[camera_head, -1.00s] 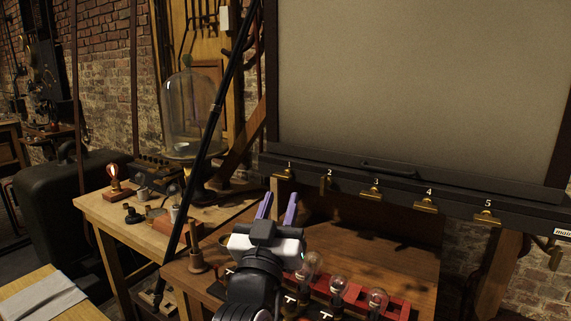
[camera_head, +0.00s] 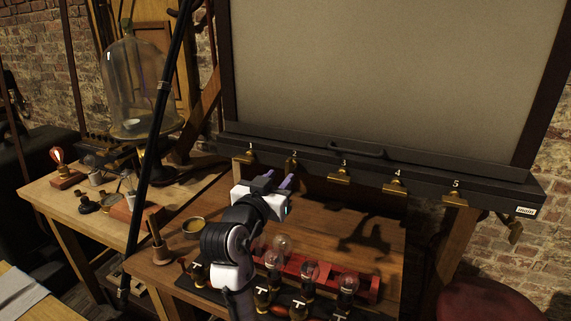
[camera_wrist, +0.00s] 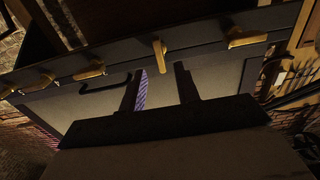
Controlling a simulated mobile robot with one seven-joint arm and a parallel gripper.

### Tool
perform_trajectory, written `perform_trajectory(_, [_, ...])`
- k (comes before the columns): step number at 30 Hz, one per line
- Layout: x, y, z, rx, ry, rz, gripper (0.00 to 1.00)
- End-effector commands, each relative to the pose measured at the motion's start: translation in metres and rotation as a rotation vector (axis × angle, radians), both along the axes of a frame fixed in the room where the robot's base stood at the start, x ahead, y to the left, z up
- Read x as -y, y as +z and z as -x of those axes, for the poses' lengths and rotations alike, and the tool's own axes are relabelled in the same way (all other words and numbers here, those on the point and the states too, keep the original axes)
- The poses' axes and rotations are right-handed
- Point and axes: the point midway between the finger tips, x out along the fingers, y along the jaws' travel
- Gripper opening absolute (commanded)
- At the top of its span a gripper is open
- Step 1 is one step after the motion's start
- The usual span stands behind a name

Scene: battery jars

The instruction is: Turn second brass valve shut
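The second brass valve (camera_head: 290,165) is on the dark rail below the large pale panel, under the number 2. Its handle looks narrow and points toward me, while its neighbours' handles lie along the rail. In the wrist view, which looks upside down, this valve (camera_wrist: 160,55) stands crosswise to the rail, just beyond the fingers. My gripper (camera_head: 277,179) is just below and in front of it, apart from it. Part of the valve is close behind the fingertips in the head view.
Brass valve 1 (camera_head: 245,158) and valve 3 (camera_head: 338,177) flank it, with valves 4 (camera_head: 395,188) and 5 (camera_head: 456,201) further right. A glass bell jar (camera_head: 137,85) and a slanted black pole (camera_head: 160,110) are at left.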

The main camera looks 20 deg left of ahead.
Motion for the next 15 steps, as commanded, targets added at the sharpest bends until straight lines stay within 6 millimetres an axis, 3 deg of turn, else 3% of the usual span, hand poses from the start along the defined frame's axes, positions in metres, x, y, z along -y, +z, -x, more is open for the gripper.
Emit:
perform_trajectory(6, [0.001,0.003,-0.036,-0.001,-0.001,0.001,0.32])
perform_trajectory(15, [0.001,0.0,-0.051,0.001,0.001,0.0,0.32])
